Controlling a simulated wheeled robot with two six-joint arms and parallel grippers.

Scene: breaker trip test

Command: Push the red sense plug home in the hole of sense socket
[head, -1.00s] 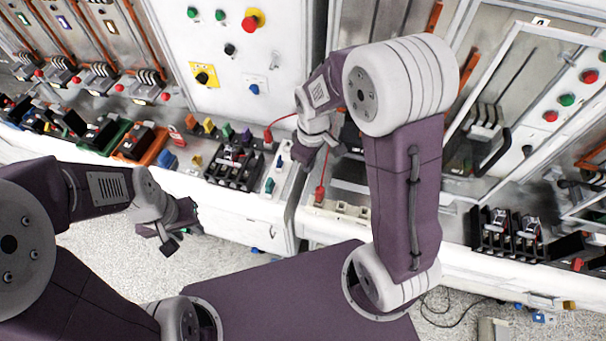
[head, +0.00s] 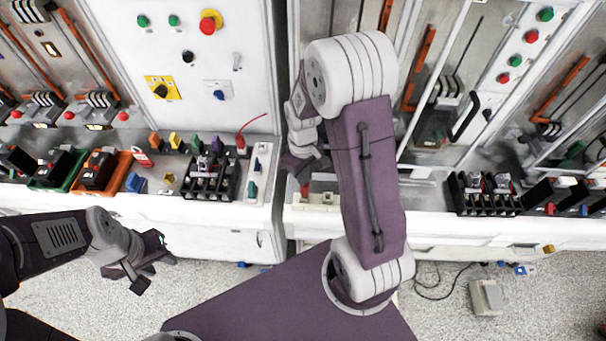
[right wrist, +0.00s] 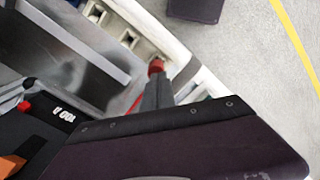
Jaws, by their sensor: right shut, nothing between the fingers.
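The red sense plug (head: 304,189) stands below my right gripper (head: 303,168) in the head view, at a row of cream sockets (head: 326,198). In the right wrist view the plug's red top (right wrist: 156,67) shows at the tips of my right gripper (right wrist: 156,80). The fingers are shut with nothing between them, and the tips look very close to the plug or touching it. The hole under the plug and its depth are hidden. My left gripper (head: 148,270) is empty, its fingers apart, over the floor in front of the left bench.
Another red plug (head: 240,143) with a red lead stands on the left bench, beside a black breaker block (head: 212,178). A tall panel with buttons (head: 185,60) rises behind. A grey box (head: 487,297) lies on the floor at right.

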